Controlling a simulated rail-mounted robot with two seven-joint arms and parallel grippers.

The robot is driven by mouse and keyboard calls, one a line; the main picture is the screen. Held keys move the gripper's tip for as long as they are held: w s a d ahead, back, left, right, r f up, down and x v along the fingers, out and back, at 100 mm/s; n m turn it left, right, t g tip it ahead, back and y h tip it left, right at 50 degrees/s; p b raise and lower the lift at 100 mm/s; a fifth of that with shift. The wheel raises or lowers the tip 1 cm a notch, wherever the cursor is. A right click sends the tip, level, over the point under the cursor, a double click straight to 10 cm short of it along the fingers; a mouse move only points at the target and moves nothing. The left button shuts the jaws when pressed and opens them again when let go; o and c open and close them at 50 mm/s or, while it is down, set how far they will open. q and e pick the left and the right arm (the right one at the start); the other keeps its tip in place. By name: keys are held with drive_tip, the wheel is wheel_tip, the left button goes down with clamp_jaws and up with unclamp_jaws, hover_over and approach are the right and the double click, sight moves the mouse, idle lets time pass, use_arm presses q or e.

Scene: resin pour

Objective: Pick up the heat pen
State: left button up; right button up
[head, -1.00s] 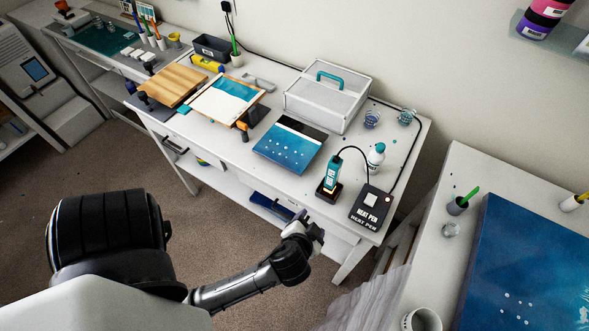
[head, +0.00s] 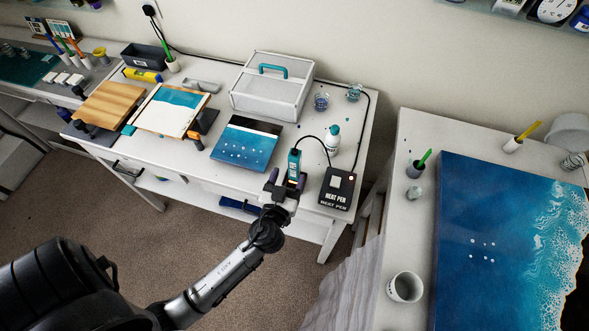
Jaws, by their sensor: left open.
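The heat pen (head: 293,164) is a teal and dark upright tool near the front right of the white table. A cord runs from it to the black heat pen control box (head: 337,188), which has a lit red light. My left gripper (head: 286,184) is open at the pen's lower part, its fingers spread on either side of it in the picture. I cannot tell whether they touch it. The pen's base is hidden behind the gripper. My right gripper is not in view.
A white bottle (head: 332,140) stands just behind the pen. A blue resin panel (head: 246,143) lies to its left, with a white mesh case (head: 271,88) behind. A second table with a large blue resin piece (head: 490,235) is at the right.

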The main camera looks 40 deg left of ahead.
sight(293, 164)
use_arm(q)
drive_tip(key=x, duration=0.3)
drive_tip(key=shift+w+p, duration=0.1)
drive_tip(key=shift+p, duration=0.25)
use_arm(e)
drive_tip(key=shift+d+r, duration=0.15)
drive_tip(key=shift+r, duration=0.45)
use_arm(q)
drive_tip(key=p+x, duration=0.2)
drive_tip(key=x, duration=0.2)
drive_tip(key=shift+a+r, duration=0.1)
drive_tip(key=shift+w+a+p, duration=0.25)
drive_tip(key=shift+w+p, duration=0.05)
drive_tip(key=shift+w, duration=0.25)
drive_tip(key=shift+f, duration=0.2)
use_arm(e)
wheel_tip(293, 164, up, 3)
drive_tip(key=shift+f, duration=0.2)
use_arm(q)
drive_tip(key=c, duration=1)
drive_tip(key=shift+r, duration=0.1)
